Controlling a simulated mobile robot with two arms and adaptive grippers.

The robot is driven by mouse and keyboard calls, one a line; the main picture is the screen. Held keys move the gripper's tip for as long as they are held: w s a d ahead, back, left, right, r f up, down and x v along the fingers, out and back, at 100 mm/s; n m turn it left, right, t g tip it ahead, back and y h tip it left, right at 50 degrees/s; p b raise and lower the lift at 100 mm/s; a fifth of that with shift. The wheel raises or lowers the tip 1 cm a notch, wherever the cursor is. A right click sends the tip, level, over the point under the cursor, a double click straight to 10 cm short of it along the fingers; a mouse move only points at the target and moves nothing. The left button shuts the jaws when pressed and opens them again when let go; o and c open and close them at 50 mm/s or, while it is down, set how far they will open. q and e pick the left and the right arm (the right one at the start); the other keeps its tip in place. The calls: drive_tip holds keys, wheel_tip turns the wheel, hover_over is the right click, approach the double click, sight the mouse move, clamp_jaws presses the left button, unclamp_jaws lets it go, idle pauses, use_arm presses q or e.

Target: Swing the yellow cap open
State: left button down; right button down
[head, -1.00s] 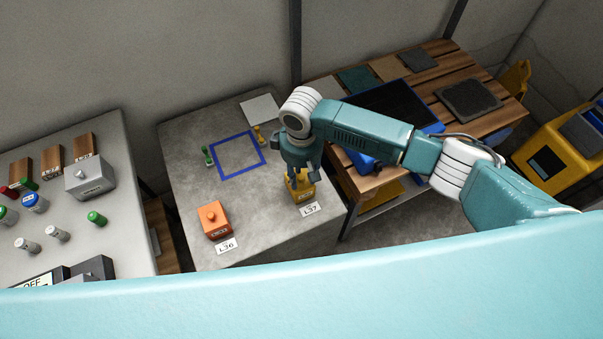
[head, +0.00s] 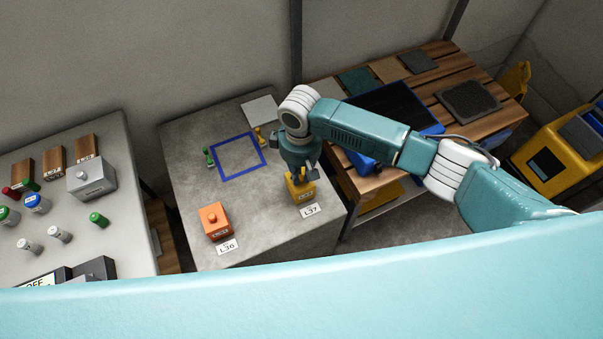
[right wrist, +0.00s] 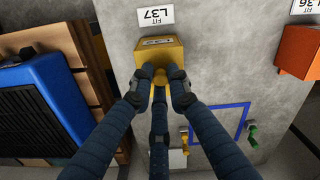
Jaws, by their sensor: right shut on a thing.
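The yellow cap (head: 304,196) is a small yellow block with a knob on top, at the right front of the grey table beside the L37 label. It also shows in the right wrist view (right wrist: 153,51). My right gripper (head: 302,178) is over the cap with its fingers closed around the knob. In the right wrist view the fingertips (right wrist: 160,78) meet at the knob and partly hide it. The cap appears to sit flat on the table. My left gripper is not in view.
An orange block (head: 214,222) with a knob stands left of the cap by the L36 label. A blue square outline (head: 222,178) lies behind, with a green piece (head: 209,157) and a small yellow piece (head: 259,137) beside it. A wooden bench (head: 440,62) stands to the right.

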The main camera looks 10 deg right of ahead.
drive_tip(key=w+r, duration=0.1)
drive_tip(key=w+a+p, duration=0.1)
drive_tip(key=shift+w+r, duration=0.4)
drive_tip(key=w, duration=0.1)
drive_tip(key=w+a, duration=0.1)
drive_tip(key=w, duration=0.1)
drive_tip(key=shift+w+r, duration=0.1)
drive_tip(key=shift+w, duration=0.15)
drive_tip(key=shift+d, duration=0.1)
drive_tip(key=c, duration=1.8)
unclamp_jaws()
drive_tip(key=shift+s+b, duration=0.1)
drive_tip(key=shift+b, duration=0.2)
drive_tip(key=shift+c, duration=0.2)
drive_tip(key=shift+o, duration=0.9)
drive_tip(key=shift+w+f, duration=0.3)
drive_tip(key=shift+f, duration=0.05)
wheel_tip(320, 180, up, 12)
